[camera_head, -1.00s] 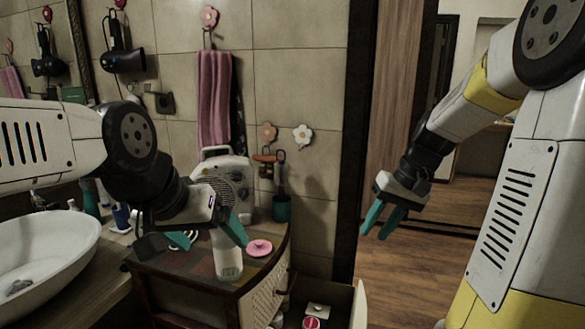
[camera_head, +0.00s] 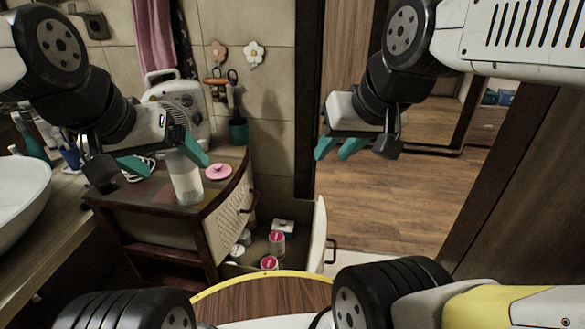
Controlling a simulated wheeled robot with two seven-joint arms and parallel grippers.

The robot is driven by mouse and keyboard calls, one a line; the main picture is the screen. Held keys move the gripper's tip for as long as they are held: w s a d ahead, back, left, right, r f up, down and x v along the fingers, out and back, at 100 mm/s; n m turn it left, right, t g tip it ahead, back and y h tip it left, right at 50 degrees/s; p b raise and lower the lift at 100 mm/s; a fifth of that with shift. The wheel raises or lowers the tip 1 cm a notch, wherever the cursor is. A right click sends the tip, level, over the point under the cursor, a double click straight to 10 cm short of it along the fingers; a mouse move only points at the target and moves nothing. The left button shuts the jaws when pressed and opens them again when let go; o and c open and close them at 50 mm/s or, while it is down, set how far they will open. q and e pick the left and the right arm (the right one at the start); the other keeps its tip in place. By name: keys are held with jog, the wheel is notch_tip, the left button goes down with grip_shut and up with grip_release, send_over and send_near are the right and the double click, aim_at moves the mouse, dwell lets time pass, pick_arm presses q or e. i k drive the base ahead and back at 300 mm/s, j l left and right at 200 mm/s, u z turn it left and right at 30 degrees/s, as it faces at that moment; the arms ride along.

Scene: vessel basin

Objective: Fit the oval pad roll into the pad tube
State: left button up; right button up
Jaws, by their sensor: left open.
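A clear, pale upright cylinder, apparently the pad tube (camera_head: 184,186), stands on the cabinet top. A pink round lid with a knob (camera_head: 218,172) lies to its right. My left gripper (camera_head: 168,160) is open, and its right finger overlaps the tube's upper part in the picture. I cannot tell whether they touch. My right gripper (camera_head: 336,154) hangs right of the cabinet over the floor, fingers apart and empty. Inside the open drawer are a pink-topped roll or can (camera_head: 277,243) and another one (camera_head: 269,263). I cannot tell which is the oval pad roll.
The open drawer (camera_head: 320,236) juts out at the cabinet's right. A white appliance (camera_head: 185,105) and a dark green cup with tools (camera_head: 238,132) stand at the cabinet's back. A white basin (camera_head: 18,195) is at left. Wooden floor (camera_head: 400,195) is clear at right.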

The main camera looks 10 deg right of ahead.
aim_at(185, 176)
jog(key=k+l, duration=0.1)
jog(key=l, duration=0.3)
jog(key=k+l+z, duration=0.1)
jog(key=l, duration=0.3)
jog(key=u, duration=0.35)
jog(key=j+u, duration=0.15)
jog(key=u, duration=0.15)
jog(key=j+u, duration=0.1)
jog(key=u, duration=0.25)
jog(key=i+l+u, duration=0.1)
jog(key=l+u, duration=0.15)
jog(key=l, duration=0.6)
jog(key=l+u, duration=0.25)
jog(key=l, duration=0.6)
jog(key=k+j, duration=0.1)
jog(key=j, duration=0.15)
